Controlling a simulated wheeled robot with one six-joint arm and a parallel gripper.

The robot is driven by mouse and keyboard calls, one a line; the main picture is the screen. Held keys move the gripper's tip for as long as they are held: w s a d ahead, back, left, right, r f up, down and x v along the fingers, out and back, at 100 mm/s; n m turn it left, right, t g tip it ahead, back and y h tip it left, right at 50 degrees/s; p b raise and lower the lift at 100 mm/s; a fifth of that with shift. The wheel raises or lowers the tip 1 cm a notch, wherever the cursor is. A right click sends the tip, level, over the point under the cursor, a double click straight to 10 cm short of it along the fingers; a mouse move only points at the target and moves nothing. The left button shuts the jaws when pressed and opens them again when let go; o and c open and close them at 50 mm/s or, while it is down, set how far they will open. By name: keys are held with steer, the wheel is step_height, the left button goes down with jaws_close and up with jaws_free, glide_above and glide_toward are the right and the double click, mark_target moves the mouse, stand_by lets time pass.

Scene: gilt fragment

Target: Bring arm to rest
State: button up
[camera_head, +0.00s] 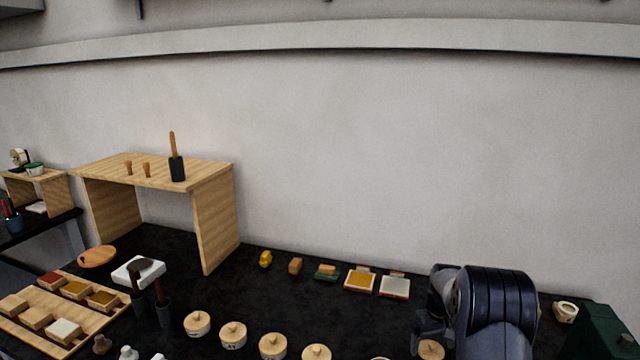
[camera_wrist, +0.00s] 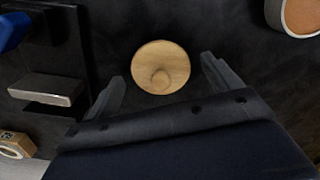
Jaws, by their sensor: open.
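My arm (camera_head: 495,310) is at the lower right of the head view, bent over the dark bench. My gripper (camera_wrist: 162,72) shows in the wrist view with its two fingers spread apart and nothing held between them. A round wooden lid with a knob (camera_wrist: 160,67) lies below, seen between the fingertips; the fingers look apart from it. In the head view the fingertips are hidden or too small to make out. A round wooden lid (camera_head: 431,349) shows beside my arm, partly covered by it.
A row of lidded round pots (camera_head: 233,334) runs along the bench front. Small blocks and pads (camera_head: 360,281) lie behind. A wooden stand (camera_head: 215,210) is at left, a dark green box (camera_head: 600,335) at right. A metal-topped block (camera_wrist: 45,90) is left in the wrist view.

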steer(key=shift+w, duration=0.1)
steer(key=shift+r+b, duration=0.4)
steer(key=shift+r, duration=1.2)
steer(key=shift+f, duration=0.1)
